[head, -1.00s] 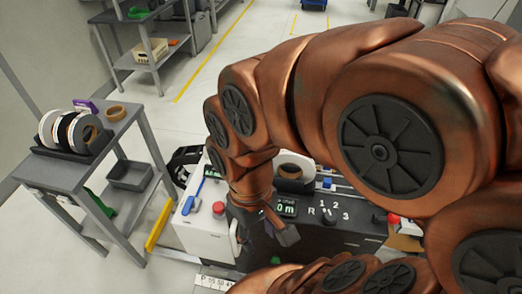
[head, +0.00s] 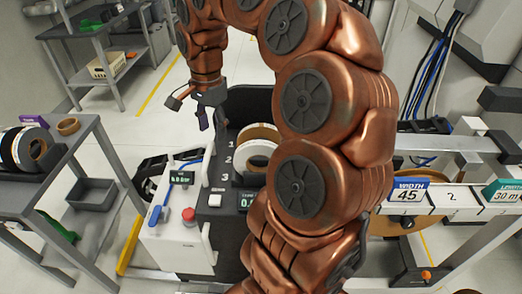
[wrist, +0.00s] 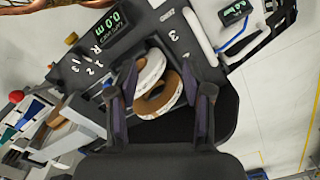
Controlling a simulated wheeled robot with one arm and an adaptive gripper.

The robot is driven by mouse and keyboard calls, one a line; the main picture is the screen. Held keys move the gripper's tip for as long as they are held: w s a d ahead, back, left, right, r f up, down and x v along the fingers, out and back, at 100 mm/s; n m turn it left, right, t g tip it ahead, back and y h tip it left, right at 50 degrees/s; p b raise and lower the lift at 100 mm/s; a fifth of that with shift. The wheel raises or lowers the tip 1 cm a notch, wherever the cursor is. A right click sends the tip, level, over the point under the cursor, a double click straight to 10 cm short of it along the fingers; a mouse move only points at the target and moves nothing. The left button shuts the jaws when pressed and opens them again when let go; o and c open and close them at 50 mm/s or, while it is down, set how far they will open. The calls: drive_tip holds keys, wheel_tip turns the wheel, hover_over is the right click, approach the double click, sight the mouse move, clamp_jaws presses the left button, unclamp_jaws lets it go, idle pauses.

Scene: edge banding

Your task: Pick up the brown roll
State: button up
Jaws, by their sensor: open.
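A brown roll with a pale side (wrist: 152,107) lies beside a white roll (wrist: 151,72) in a dark slot of the machine. In the head view this brown-edged roll (head: 263,131) stands behind the white roll (head: 256,152), both partly hidden by my arm. Another brown roll (head: 68,125) lies on the grey table at left. My gripper (head: 190,110) is open above the machine's far left side; nothing shows held. In the wrist view, the machine's rolls appear between its two spread fingers (wrist: 166,90), though the remaining gap is unclear.
The grey table (head: 88,150) holds a rack of several rolls. The machine has a red button (head: 188,214), a blue handle and a raised black panel (head: 248,101) behind the rolls. A measuring rail (head: 440,200) runs along the right.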

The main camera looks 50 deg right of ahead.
drive_tip(key=w+d+f+m+b, duration=0.2)
drive_tip(key=d+f+m, duration=0.2)
drive_tip(key=d+m, duration=0.5)
drive_tip(key=m+b, duration=0.1)
drive_tip(key=m, duration=0.1)
hover_over(262, 135)
drive_tip(key=w, duration=0.2)
drive_tip(key=shift+s+d+f, duration=0.1)
drive_tip(key=shift+f, duration=0.45)
drive_tip(key=shift+s+d+f, duration=0.1)
drive_tip(key=shift+f, duration=0.45)
drive_tip(key=shift+s+d+f+m, duration=0.1)
drive_tip(key=shift+d+f+m, duration=0.1)
drive_tip(key=shift+f+m, duration=0.15)
drive_tip(key=shift+s+f+p, duration=0.2)
drive_tip(key=shift+f+p, duration=0.4)
drive_tip(key=shift+f, duration=1.2)
drive_tip(key=shift+s+f+p, duration=0.15)
drive_tip(key=shift+f+p, duration=0.4)
drive_tip(key=shift+f, duration=1.2)
clamp_jaws()
